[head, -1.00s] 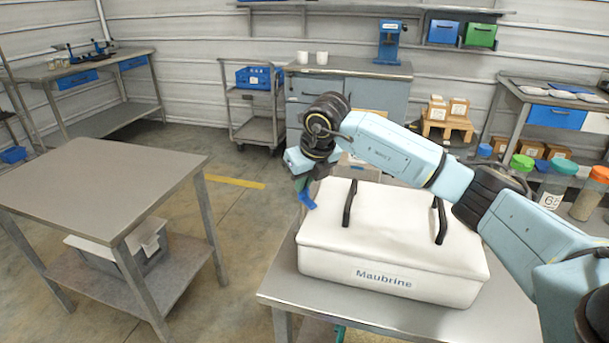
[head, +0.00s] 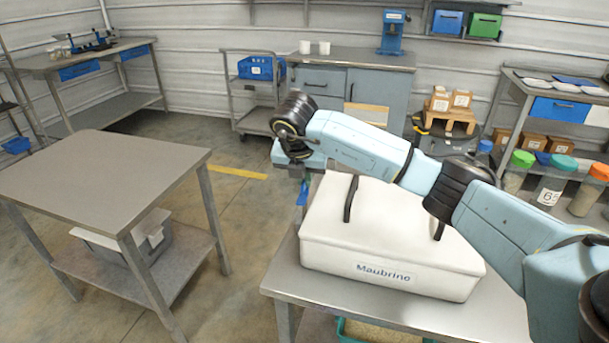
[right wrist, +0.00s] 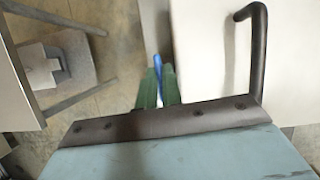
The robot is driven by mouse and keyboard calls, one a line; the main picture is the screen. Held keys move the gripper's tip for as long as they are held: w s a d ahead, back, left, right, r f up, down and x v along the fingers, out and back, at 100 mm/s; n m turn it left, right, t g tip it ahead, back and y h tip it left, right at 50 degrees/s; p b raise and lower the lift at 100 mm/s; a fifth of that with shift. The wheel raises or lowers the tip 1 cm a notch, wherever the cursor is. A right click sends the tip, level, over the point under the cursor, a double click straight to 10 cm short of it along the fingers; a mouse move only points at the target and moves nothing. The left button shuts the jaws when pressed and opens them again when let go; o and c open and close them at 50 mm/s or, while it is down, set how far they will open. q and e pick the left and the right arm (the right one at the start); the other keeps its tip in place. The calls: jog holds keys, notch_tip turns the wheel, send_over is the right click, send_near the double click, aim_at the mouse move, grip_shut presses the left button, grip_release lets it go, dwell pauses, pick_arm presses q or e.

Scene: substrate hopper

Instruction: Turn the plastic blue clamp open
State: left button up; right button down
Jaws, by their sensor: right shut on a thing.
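The blue clamp (head: 302,193) is at the left side of the white hopper (head: 400,233) labelled "Maubrine", which stands on a metal table. Only a narrow blue part of the clamp shows below my right gripper (head: 305,178). In the right wrist view the blue clamp (right wrist: 157,66) shows as a thin strip between the green fingers of my right gripper (right wrist: 157,88), which are shut on it. The clamp's mount is hidden. My left gripper is not in view.
Two dark handles, one of them (head: 350,198) near the clamp, rise from the hopper's top. A teal crate (head: 350,338) with pale grains is under the table. An empty-topped metal table (head: 100,175) stands to the left, with floor between.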

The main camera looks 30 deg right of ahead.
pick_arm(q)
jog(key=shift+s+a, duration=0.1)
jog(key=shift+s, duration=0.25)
pick_arm(e)
jog(key=shift+m, duration=0.4)
jog(key=c, duration=1.6)
grip_release()
jog(key=shift+o, duration=0.2)
